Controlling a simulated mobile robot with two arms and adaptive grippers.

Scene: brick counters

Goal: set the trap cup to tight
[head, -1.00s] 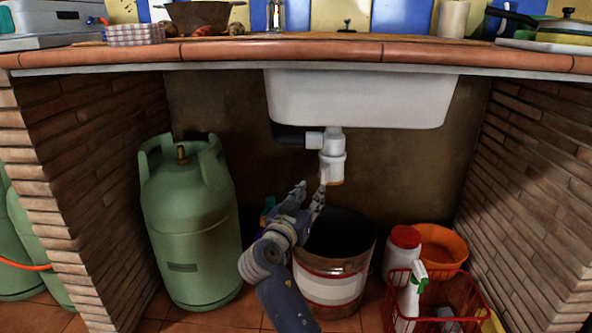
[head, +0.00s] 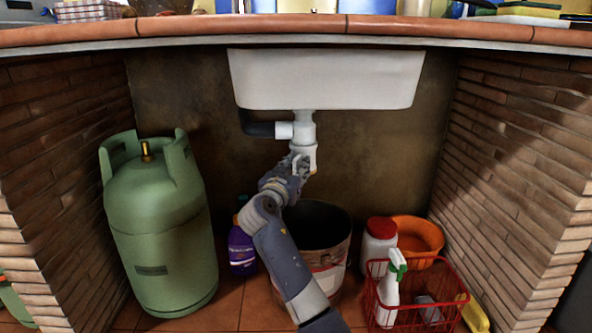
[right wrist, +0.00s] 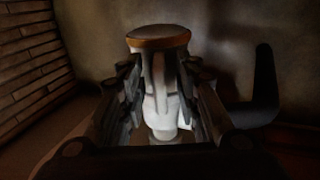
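The white trap (head: 303,128) hangs below the sink, with a dark pipe leaving it to the left. Its trap cup (head: 312,158) is at the bottom and is partly hidden by my right gripper (head: 298,164). In the right wrist view the picture is upside down, and the cup (right wrist: 158,43) shows its orange-brown end at the top. The two fingers of my right gripper (right wrist: 160,78) stand apart, one on each side of the cup. I cannot tell whether they touch it. My left gripper is not in view.
A green gas cylinder (head: 160,225) stands left. Below the trap is an open bucket (head: 335,250), with a purple bottle (head: 242,250) beside it. Right are a red-lidded jar (head: 379,243), an orange basin (head: 418,235) and a red basket (head: 450,290). The sink (head: 325,80) is above.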

